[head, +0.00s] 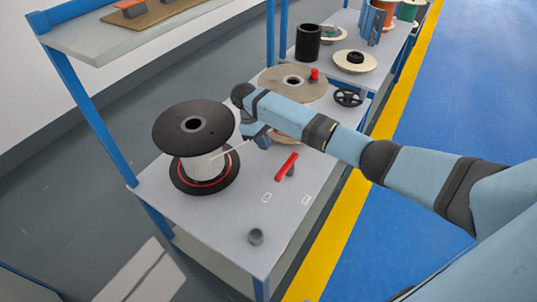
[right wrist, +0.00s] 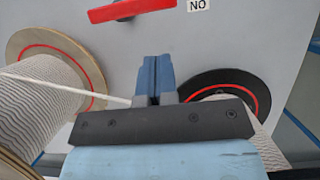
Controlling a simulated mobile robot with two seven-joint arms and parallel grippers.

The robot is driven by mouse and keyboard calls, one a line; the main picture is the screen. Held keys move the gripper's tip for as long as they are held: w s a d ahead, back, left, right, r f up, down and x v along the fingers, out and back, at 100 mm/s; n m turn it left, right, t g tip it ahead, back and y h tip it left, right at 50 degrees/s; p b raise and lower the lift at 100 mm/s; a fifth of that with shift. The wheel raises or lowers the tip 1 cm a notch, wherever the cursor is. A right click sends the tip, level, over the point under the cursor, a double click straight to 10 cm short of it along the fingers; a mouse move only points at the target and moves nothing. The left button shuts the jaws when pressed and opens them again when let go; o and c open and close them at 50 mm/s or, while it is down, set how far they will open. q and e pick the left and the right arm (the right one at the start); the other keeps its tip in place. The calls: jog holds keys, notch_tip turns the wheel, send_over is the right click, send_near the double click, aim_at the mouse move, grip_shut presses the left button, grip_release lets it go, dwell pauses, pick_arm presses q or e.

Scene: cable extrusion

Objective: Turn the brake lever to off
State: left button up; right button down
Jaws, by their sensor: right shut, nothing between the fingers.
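The red brake lever (head: 287,166) stands on the grey table top, slanting from upper right to lower left in the head view. Two small white labels (head: 267,198) lie in front of it, too small to read there. In the right wrist view the lever (right wrist: 130,10) is at the top edge, beside an upside-down "ON" label (right wrist: 199,5). My right gripper (head: 262,141) is behind and left of the lever, apart from it. Its blue fingers (right wrist: 155,80) are shut with nothing between them. My left gripper is out of view.
A black-flanged spool (head: 205,168) of white cable stands left of the lever. A white cable runs from it towards my right gripper. A wooden spool (head: 310,86) is behind my arm. A small dark knob (head: 256,237) sits at the front. The table's front right is mostly clear.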

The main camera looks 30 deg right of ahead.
aim_at(286, 171)
jog(key=b+x, duration=0.1)
jog(key=x, duration=0.8)
jog(key=shift+f, duration=0.1)
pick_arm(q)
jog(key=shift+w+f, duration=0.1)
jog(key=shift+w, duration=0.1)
pick_arm(e)
jog(key=shift+s+d, duration=0.1)
